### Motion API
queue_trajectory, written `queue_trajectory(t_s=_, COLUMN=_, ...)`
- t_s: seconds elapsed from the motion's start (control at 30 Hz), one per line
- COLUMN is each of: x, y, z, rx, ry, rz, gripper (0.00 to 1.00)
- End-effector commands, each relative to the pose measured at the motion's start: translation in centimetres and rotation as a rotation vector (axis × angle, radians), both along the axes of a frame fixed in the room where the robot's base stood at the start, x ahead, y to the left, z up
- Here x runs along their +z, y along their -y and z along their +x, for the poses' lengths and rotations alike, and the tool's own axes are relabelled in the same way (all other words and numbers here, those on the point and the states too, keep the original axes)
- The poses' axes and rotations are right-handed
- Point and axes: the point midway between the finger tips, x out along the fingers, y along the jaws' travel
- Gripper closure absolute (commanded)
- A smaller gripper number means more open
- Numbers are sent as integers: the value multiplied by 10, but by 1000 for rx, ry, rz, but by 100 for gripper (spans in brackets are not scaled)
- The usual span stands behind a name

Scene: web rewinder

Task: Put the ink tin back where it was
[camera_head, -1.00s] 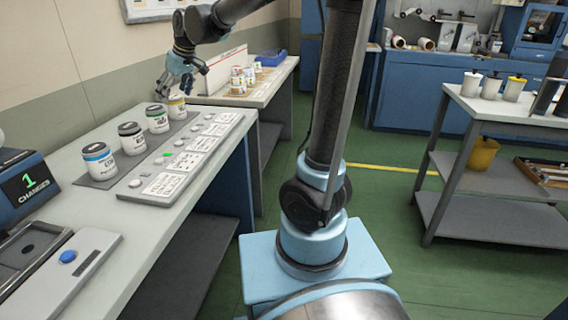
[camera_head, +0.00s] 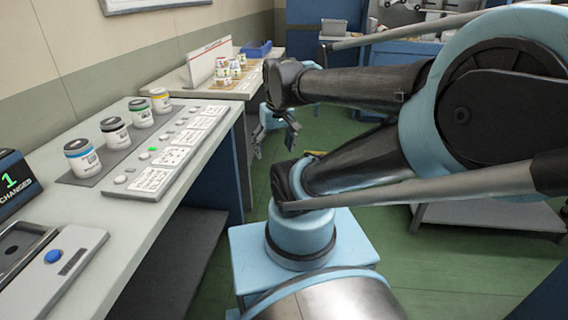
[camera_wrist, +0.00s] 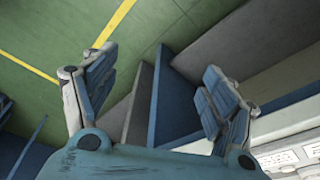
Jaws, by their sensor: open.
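Several white ink tins with dark lids stand upright in a row on a grey strip on the bench. They are a blue-banded tin (camera_head: 82,158), a black-banded tin (camera_head: 115,132), a green-banded tin (camera_head: 140,112) and a yellow-banded tin (camera_head: 160,100). The pictures do not show which one the task means. My gripper (camera_head: 275,136) is open and empty, to the right of the bench edge and apart from every tin. In the wrist view my gripper (camera_wrist: 158,95) has its fingers spread, with floor and bench side beyond; no tin shows there.
White label cards (camera_head: 172,157) and round buttons lie beside the tins. A far table (camera_head: 190,82) holds small jars (camera_head: 235,68) and a blue bin (camera_head: 257,50). A console with a blue button (camera_head: 54,256) is at front left. Green floor lies beside the bench.

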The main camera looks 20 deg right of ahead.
Motion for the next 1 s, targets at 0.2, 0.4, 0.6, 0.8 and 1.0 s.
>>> queue_trajectory(t_s=0.2, x=-34, y=22, z=-37, rx=-105, ry=-30, rz=-14, gripper=22)
queue_trajectory(t_s=0.4, x=-40, y=25, z=-44, rx=-125, ry=-37, rz=-16, gripper=22)
queue_trajectory(t_s=0.6, x=-40, y=25, z=-43, rx=-123, ry=-36, rz=-16, gripper=22)
queue_trajectory(t_s=0.8, x=-40, y=25, z=-43, rx=-123, ry=-36, rz=-16, gripper=22)
queue_trajectory(t_s=1.0, x=-44, y=25, z=-34, rx=-122, ry=-48, rz=-17, gripper=32)
